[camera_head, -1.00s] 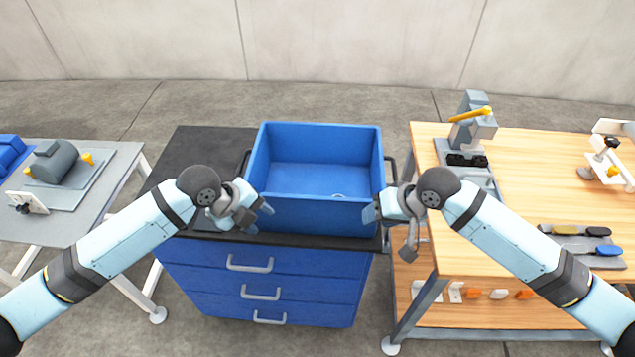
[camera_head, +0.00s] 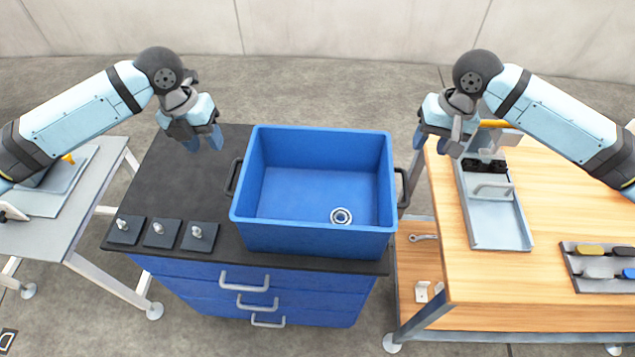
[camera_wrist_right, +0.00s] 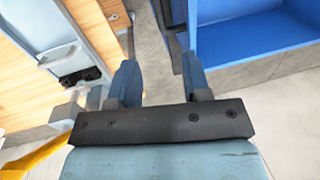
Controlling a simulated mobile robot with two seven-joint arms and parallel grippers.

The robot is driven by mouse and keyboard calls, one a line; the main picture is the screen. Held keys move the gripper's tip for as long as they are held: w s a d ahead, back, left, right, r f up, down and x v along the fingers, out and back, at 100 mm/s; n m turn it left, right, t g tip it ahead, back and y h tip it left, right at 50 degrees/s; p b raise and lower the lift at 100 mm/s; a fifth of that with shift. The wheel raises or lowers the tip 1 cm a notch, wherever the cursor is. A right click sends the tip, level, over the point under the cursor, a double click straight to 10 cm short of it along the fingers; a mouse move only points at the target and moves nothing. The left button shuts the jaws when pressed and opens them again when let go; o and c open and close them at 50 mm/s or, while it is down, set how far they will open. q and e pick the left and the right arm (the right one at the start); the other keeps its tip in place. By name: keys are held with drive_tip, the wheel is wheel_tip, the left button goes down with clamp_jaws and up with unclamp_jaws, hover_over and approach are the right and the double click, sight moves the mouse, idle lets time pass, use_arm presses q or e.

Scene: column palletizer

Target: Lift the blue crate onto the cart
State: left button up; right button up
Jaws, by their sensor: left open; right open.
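The blue crate (camera_head: 318,240) stands upright on the black top of the blue drawer cart (camera_head: 170,190). It has a dark handle on its left side (camera_head: 234,178) and another on its right side (camera_head: 403,188). A metal ring (camera_head: 341,216) lies inside it. My left gripper (camera_head: 205,142) is open and empty, up and left of the crate. My right gripper (camera_head: 436,142) is open and empty, to the right of the crate and apart from it. In the right wrist view its two fingers (camera_wrist_right: 162,85) show a gap, and the crate (camera_wrist_right: 245,45) is at the upper right.
Three small dark plates with knobs (camera_head: 160,233) lie at the cart's front left. A wooden workbench (camera_head: 520,210) with a grey device (camera_head: 495,215) and a tool tray (camera_head: 600,268) stands right. A grey table (camera_head: 60,228) stands left. A floor gap separates it from the cart.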

sight(229, 181)
use_arm(q)
drive_tip(key=f, duration=0.4)
drive_tip(key=d+f, duration=0.1)
drive_tip(key=f, duration=0.4)
drive_tip(key=d+f, duration=0.1)
drive_tip(key=f, duration=0.3)
drive_tip(key=shift+s+d+f, duration=0.25)
drive_tip(key=shift+s, duration=0.1)
use_arm(e)
drive_tip(key=a+f, duration=0.1)
drive_tip(key=f, duration=0.8)
drive_tip(key=a+f, duration=0.1)
drive_tip(key=f, duration=0.3)
drive_tip(key=shift+s+a+f, duration=0.15)
drive_tip(key=shift+a+f, duration=0.1)
drive_tip(key=shift+a, duration=0.05)
use_arm(q)
clamp_jaws()
use_arm(e)
clamp_jaws()
use_arm(q)
drive_tip(key=shift+r, duration=0.1)
use_arm(e)
drive_tip(key=shift+r, duration=0.1)
